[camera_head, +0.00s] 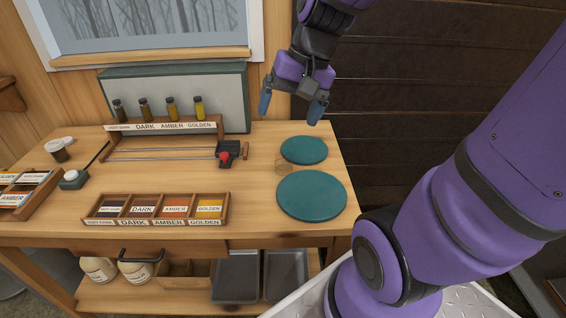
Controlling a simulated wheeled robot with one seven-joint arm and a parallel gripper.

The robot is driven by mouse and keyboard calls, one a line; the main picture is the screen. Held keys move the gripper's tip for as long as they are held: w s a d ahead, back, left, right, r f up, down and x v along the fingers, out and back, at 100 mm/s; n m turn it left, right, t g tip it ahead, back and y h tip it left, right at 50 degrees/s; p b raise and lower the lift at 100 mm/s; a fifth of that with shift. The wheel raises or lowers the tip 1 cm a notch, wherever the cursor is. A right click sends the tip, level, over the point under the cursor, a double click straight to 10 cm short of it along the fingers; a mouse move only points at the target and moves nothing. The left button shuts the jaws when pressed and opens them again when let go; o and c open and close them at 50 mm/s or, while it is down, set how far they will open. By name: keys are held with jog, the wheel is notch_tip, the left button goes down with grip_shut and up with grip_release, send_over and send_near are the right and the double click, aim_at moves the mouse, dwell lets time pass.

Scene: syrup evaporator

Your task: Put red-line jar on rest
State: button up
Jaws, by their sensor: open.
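No jar with a clearly visible red line can be made out. A small, faint, clear outline (283,166), possibly glass, shows between two round teal pads, the smaller one (304,149) behind and the larger one (311,196) in front. I cannot tell which thing is the rest. A dark block with a red knob (225,157) sits at the right end of a thin rail. My gripper (290,107) is open and empty, above the back of the table near the smaller pad.
A rack (162,128) holds several small bottles of dark to golden syrup. A labelled wooden tray (157,209) lies at the table's front. An inkwell-like pot (73,179) stands left. A grey-white panel (180,92) stands behind the rack. The middle of the table (255,185) is bare.

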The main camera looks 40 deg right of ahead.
jog(key=w+d+f+m+y, duration=0.5)
jog(key=w+d+f+m, duration=0.2)
jog(key=w+f+m, duration=0.3)
jog(key=m+t+y, duration=0.1)
jog(key=m+t, duration=0.7)
jog(key=m, duration=0.4)
send_near(284, 163)
jog(key=shift+w+d, duration=0.7)
jog(key=shift+d, duration=0.1)
jog(key=shift+w+a+f, duration=0.1)
jog(key=shift+w+f, duration=0.1)
jog(key=x, duration=1)
jog(key=shift+w, duration=0.15)
jog(key=c, duration=1.1)
